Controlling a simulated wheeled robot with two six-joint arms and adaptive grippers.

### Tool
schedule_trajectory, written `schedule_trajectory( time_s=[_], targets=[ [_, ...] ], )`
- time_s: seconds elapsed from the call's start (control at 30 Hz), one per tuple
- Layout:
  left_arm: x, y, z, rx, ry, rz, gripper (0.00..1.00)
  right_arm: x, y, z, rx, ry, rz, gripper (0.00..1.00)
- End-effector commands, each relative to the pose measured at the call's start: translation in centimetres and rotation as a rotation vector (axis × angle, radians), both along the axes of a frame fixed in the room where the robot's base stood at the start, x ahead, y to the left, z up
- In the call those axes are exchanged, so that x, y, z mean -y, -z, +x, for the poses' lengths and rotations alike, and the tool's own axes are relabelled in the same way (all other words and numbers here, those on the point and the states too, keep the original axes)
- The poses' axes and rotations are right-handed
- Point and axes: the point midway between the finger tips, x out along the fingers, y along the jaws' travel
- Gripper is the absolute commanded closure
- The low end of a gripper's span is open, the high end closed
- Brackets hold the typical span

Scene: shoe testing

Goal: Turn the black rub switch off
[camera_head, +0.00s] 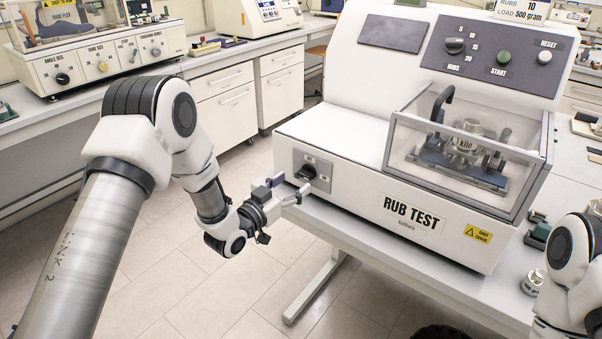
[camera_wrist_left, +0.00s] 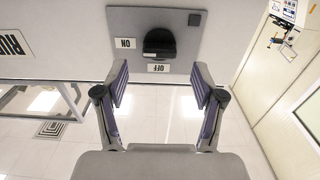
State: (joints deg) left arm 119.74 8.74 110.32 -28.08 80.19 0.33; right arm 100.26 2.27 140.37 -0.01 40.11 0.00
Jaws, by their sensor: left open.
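The black rub switch (camera_head: 306,173) is a rotary knob on a grey plate on the left end of the white rub test machine (camera_head: 345,150). In the left wrist view the knob (camera_wrist_left: 159,43) shows upside down, with an ON label (camera_wrist_left: 125,43) to its left and an OFF label (camera_wrist_left: 158,68) below it. I cannot tell for sure which label the knob points at. My left gripper (camera_head: 290,188) is open and empty, just in front of the switch. In the left wrist view its fingers (camera_wrist_left: 160,84) stand apart on either side of the knob's line, not touching it.
A clear cover (camera_head: 465,155) encloses the machine's rubbing unit. The table edge runs below the machine. My right arm shows at the right edge, near a small metal weight (camera_head: 533,283). A side bench with another tester (camera_head: 100,60) stands at the left; open floor lies between.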

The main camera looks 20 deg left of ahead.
Motion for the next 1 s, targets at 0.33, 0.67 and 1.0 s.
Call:
schedule_trajectory(
  time_s=[0.33,0.67,1.0],
  targets=[
    [1.6,0.1,4.2,-0.004,-0.001,-0.001,0.31,0.0,-1.2,0.0,0.0,0.001,0.0,0.6],
    [1.5,0.1,4.2,-0.004,-0.003,-0.001,0.84,0.0,-1.1,0.0,0.0,0.0,0.0,0.6],
    [1.5,0.1,4.2,-0.007,-0.003,-0.012,0.91,0.0,-1.0,0.0,0.0,0.0,0.0,0.6]
  ],
)
